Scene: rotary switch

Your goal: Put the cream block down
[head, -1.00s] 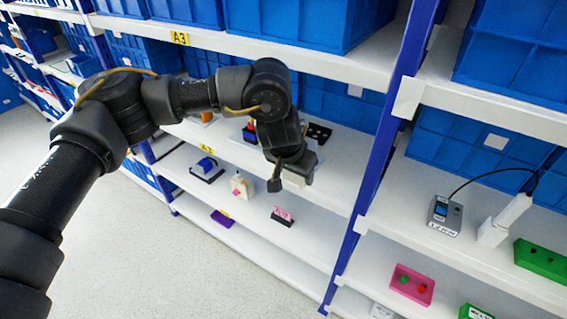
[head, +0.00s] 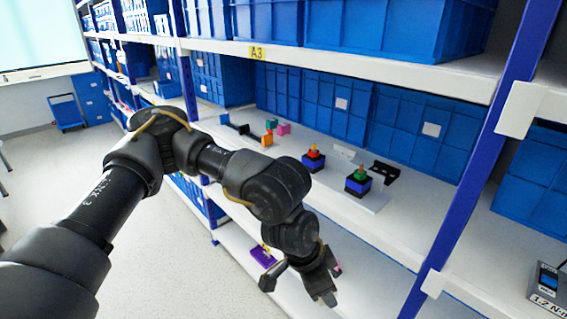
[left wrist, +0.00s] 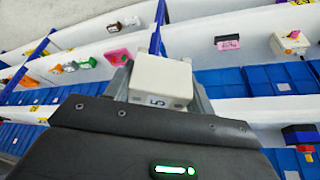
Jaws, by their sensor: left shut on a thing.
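The cream block (left wrist: 160,82) shows in the left wrist view as a pale box with a small dark marking on its front face. It sits between the two fingers of my left gripper (left wrist: 160,90), which is shut on it. In the head view my left gripper (head: 300,285) hangs at the lower middle, in front of the lower shelf. My right gripper is in neither view.
On the shelf marked A3 stand a red-topped switch (head: 313,158), a green-topped switch (head: 359,181) and several small coloured blocks. A purple item (head: 263,256) lies on the lower shelf. A blue upright (head: 480,160) stands right of my arm. Blue bins (head: 415,130) line the back.

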